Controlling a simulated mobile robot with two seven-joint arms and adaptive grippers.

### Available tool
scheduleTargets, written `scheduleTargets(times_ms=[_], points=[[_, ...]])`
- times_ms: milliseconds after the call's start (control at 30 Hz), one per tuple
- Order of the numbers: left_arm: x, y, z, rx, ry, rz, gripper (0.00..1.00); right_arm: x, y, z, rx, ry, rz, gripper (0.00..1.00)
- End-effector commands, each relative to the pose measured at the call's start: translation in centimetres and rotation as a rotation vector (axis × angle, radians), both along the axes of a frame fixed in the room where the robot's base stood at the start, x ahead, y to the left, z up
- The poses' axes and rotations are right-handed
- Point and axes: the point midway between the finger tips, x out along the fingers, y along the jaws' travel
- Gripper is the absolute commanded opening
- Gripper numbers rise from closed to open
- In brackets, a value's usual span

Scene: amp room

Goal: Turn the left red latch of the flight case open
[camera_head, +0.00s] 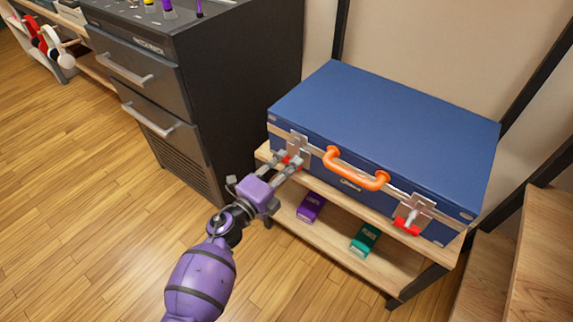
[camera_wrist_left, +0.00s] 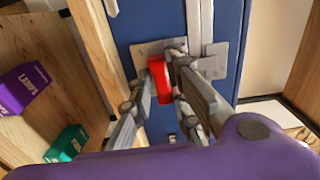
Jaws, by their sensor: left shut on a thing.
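The blue flight case (camera_head: 385,120) lies closed on the upper wooden shelf, with an orange handle (camera_head: 355,170) on its front. The left red latch (camera_head: 292,160) sits on a metal plate at the case's front left. My left gripper (camera_head: 290,162) reaches it from the lower left. In the left wrist view my left gripper (camera_wrist_left: 168,85) is shut on the left red latch (camera_wrist_left: 159,80), which lies between its fingers and looks lengthwise along them. The right red latch (camera_head: 407,226) is on its own plate at the front right. My right gripper is in neither view.
A purple box (camera_head: 311,207) and a green box (camera_head: 365,239) lie on the lower shelf (camera_head: 333,248). A dark drawer cabinet (camera_head: 200,90) stands close on the left. Wooden steps (camera_head: 545,225) are at the right. The floor in front is clear.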

Motion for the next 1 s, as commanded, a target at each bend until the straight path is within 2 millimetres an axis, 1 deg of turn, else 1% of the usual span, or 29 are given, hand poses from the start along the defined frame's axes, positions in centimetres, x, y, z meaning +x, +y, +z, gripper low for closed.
scheduleTargets(times_ms=[167, 433, 833, 1000], points=[[0.0, 0.0, 0.2, -0.079, 0.057, -0.001, 0.00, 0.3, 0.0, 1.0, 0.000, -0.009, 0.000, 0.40], [0.1, 0.0, 0.2, -0.273, 0.197, -0.001, 0.00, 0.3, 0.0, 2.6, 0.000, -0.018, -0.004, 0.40], [0.0, -0.1, 0.0, -0.581, 0.419, 0.000, 0.00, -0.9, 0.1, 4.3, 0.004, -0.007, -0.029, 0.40], [0.0, -0.1, 0.0, -0.712, 0.514, -0.001, 0.00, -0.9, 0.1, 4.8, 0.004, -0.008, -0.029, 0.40]])
